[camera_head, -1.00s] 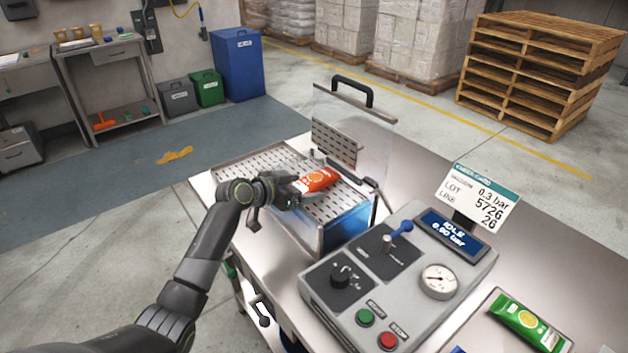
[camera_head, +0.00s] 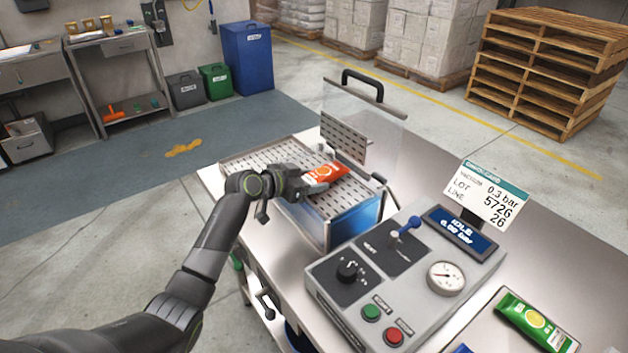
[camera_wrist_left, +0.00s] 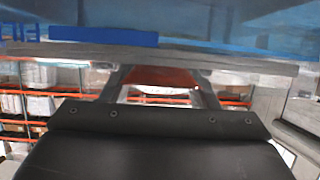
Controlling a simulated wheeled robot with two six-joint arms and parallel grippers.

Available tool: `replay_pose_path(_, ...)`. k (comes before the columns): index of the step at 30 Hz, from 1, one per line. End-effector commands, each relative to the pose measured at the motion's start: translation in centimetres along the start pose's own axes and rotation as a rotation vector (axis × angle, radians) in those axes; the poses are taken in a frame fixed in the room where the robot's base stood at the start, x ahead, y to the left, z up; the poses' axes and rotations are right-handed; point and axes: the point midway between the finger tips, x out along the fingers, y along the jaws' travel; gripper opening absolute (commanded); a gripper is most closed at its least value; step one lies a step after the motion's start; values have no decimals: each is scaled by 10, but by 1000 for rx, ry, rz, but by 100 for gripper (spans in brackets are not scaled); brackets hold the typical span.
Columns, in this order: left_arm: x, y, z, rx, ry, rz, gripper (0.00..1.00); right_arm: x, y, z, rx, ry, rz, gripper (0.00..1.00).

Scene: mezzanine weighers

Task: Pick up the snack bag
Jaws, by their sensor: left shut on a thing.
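The snack bag (camera_head: 330,172) is orange-red with a pale print. It is at the perforated metal tray (camera_head: 258,160) of the bench machine, in front of the raised clear lid. My left gripper (camera_head: 309,184) reaches in from the left and is shut on the near end of the bag. Whether the bag touches the tray is hard to tell. In the left wrist view, an orange-red patch of the bag (camera_wrist_left: 163,78) shows between the two fingers. My right gripper is not in view.
The clear lid with a black handle (camera_head: 362,84) stands up behind the tray. A grey control panel (camera_head: 335,300) with knob, blue lever, gauge and buttons stands in front on the right. A green packet (camera_head: 535,322) lies at the lower right. A sign (camera_head: 487,193) stands behind the panel.

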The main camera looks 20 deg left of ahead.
Motion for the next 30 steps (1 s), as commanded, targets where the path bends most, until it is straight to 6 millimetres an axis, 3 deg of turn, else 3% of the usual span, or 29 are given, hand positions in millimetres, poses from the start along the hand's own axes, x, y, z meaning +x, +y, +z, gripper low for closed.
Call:
replay_pose_path(8,-14,-1,-30,7,4,-2,31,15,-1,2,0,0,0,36)
replay_pose_path(21,-108,-1,14,8,-3,-4,31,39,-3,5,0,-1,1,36)
replay_pose_path(30,-155,0,32,4,-2,-1,31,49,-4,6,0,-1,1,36)
